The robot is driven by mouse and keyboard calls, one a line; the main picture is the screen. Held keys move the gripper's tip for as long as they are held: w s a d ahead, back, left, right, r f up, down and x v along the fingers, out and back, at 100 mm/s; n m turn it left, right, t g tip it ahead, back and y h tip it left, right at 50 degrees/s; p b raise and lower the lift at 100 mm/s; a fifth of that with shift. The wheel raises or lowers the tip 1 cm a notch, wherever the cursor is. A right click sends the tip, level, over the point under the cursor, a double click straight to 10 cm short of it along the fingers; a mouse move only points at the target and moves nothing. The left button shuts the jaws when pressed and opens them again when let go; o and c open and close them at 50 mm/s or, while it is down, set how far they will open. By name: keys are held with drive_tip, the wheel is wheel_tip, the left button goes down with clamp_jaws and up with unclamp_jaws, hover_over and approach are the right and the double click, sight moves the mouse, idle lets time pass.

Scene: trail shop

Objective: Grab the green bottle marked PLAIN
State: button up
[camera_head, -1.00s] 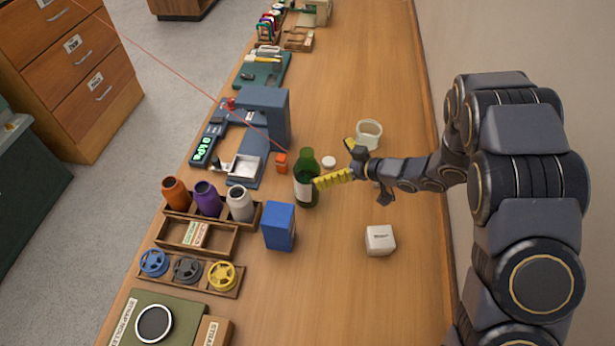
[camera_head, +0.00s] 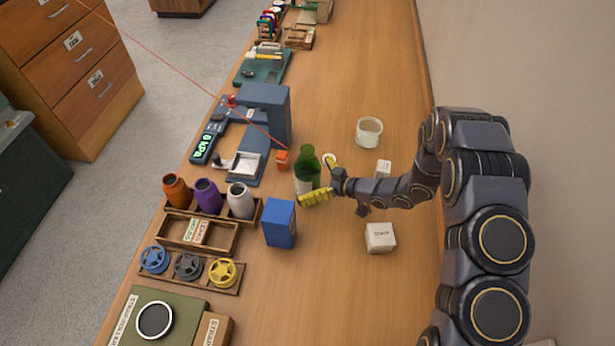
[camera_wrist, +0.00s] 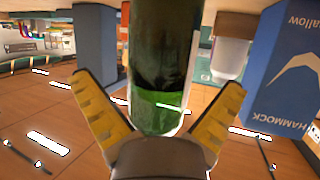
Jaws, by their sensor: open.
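The green bottle (camera_head: 307,160) stands upright on the wooden counter, with a pale label low on its side in the head view. In the wrist view the bottle (camera_wrist: 160,60) fills the middle, between my yellow fingers. No readable word shows on it, so I cannot tell its marking. My gripper (camera_head: 318,182) is open, with one finger on the near side of the bottle and one at its right. In the wrist view my gripper (camera_wrist: 160,108) has its fingers spread to either side of the bottle, not closed on it.
A blue box (camera_head: 280,224) stands close in front of the bottle; the wrist view shows HAMMOCK on a blue box (camera_wrist: 290,75). A small orange item (camera_head: 282,160) and a blue press-like device (camera_head: 265,110) are left of it.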

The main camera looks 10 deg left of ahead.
drive_tip(key=shift+x, duration=0.8)
drive_tip(key=shift+d, duration=0.1)
drive_tip(key=c, duration=1.2)
drive_tip(key=shift+r, duration=0.1)
